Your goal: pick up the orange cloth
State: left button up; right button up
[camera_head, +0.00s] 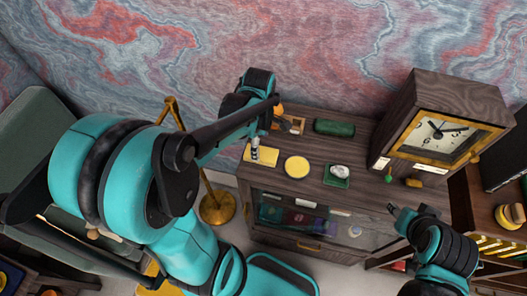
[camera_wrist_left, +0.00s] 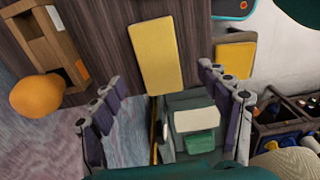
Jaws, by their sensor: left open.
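A rounded orange object (camera_wrist_left: 38,98) shows at the left of the left wrist view, against a wooden holder (camera_wrist_left: 55,45). I cannot tell if it is the cloth. In the head view a small orange patch (camera_head: 279,109) shows beside the holder (camera_head: 291,124), partly hidden by my left arm. My left gripper (camera_head: 255,153) is over the cabinet's left end, near a flat yellow rectangle (camera_head: 268,157). In the left wrist view the left gripper (camera_wrist_left: 163,98) is open and empty, with the yellow rectangle (camera_wrist_left: 147,55) ahead of it. My right gripper (camera_head: 400,214) is in front of the cabinet.
The cabinet top (camera_head: 325,197) also holds a yellow disc (camera_head: 297,166), a dark green roll (camera_head: 334,128) and a green dish (camera_head: 337,181). A large wooden clock (camera_head: 437,130) stands at the right. A brass stand (camera_head: 217,207) is left of the cabinet.

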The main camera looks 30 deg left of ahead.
aim_at(261, 153)
pick_arm(q)
jog(key=f, duration=0.4)
jog(key=shift+w+d+f+b, duration=0.1)
jog(key=shift+w+b, duration=0.1)
jog(key=shift+b, duration=0.1)
jog(key=shift+f, duration=0.35)
jog(key=shift+s, duration=0.1)
jog(key=c, duration=1.3)
jog(key=shift+r, duration=0.15)
jog(key=shift+c, duration=0.2)
jog(key=shift+r, duration=0.3)
jog(key=r, duration=0.2)
jog(key=r+p, duration=0.1)
jog(key=r, duration=0.1)
jog(key=shift+d, duration=0.35)
jog(key=d+r, duration=0.6)
jog(key=d, duration=0.5)
jog(key=shift+s+r, duration=0.15)
jog(key=shift+s, duration=0.15)
